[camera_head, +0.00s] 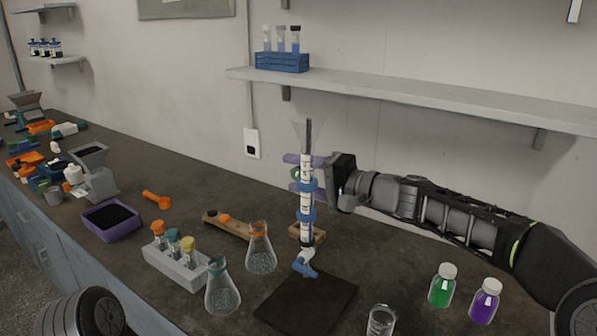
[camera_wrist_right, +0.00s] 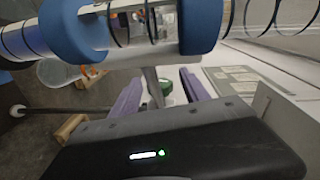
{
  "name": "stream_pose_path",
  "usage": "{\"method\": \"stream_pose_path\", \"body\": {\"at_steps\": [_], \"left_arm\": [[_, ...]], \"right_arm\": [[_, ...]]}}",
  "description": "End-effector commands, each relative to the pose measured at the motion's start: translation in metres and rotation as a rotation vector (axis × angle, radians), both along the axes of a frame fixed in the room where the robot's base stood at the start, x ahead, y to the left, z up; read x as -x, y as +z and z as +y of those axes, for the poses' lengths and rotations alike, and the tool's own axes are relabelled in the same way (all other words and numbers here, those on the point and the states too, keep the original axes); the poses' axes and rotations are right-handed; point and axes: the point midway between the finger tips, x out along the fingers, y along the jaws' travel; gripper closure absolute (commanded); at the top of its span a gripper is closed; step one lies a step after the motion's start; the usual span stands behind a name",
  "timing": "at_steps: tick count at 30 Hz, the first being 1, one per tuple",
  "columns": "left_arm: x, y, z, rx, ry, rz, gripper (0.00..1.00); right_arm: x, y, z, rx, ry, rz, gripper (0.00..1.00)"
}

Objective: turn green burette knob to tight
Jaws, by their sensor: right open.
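The burette (camera_head: 306,225) stands upright on the bench, with blue rings around it and a blue tap low down. The green knob (camera_head: 295,173) is on the burette's holder, partly hidden behind the tube in the head view. My right gripper (camera_head: 293,173) reaches in from the right behind the burette, its purple fingers above and below the green knob. My left gripper is not in view.
Two conical flasks (camera_head: 222,291) and a rack of vials (camera_head: 178,262) stand left of the burette. A dark plate (camera_head: 305,303) lies in front. Green (camera_head: 442,288) and purple bottles (camera_head: 484,302) stand at the right. A wall shelf (camera_head: 400,90) runs above my right arm.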

Motion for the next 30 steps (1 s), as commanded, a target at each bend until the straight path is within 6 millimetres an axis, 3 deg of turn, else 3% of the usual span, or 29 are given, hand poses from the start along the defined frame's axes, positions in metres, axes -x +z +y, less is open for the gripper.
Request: {"method": "stream_pose_path", "body": {"at_steps": [5, 24, 30], "left_arm": [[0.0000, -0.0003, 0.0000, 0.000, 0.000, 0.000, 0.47], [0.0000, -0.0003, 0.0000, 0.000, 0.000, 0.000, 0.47], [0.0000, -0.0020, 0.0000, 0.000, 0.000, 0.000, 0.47]], "right_arm": [[0.0002, -0.0002, -0.0001, 0.000, 0.000, 0.000, 0.47], [0.0004, -0.0005, -0.0004, 0.000, 0.001, 0.000, 1.00], [0.0003, -0.0015, -0.0003, -0.001, 0.001, 0.000, 1.00]]}}
